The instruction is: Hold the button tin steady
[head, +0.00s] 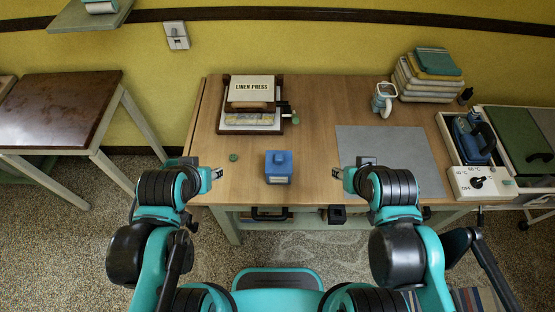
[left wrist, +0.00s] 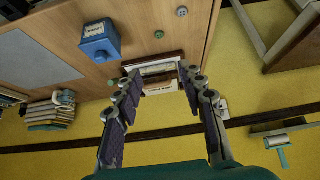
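The button tin appears to be the blue square box with a small raised lid (head: 278,167), upright near the front edge of the wooden table. It also shows in the left wrist view (left wrist: 98,42), to the left of the fingers. My left gripper (head: 217,174) is left of the tin, apart from it. In the left wrist view its fingers (left wrist: 159,72) are spread with nothing between them. My right gripper (head: 337,173) is right of the tin, also apart from it; its finger opening is too small to tell.
A green button (head: 233,157) lies left of the tin. The linen press (head: 252,104) stands behind. A grey mat (head: 390,155) covers the table's right part, with a mug (head: 384,98) and stacked linens (head: 428,75) beyond. Bare wood surrounds the tin.

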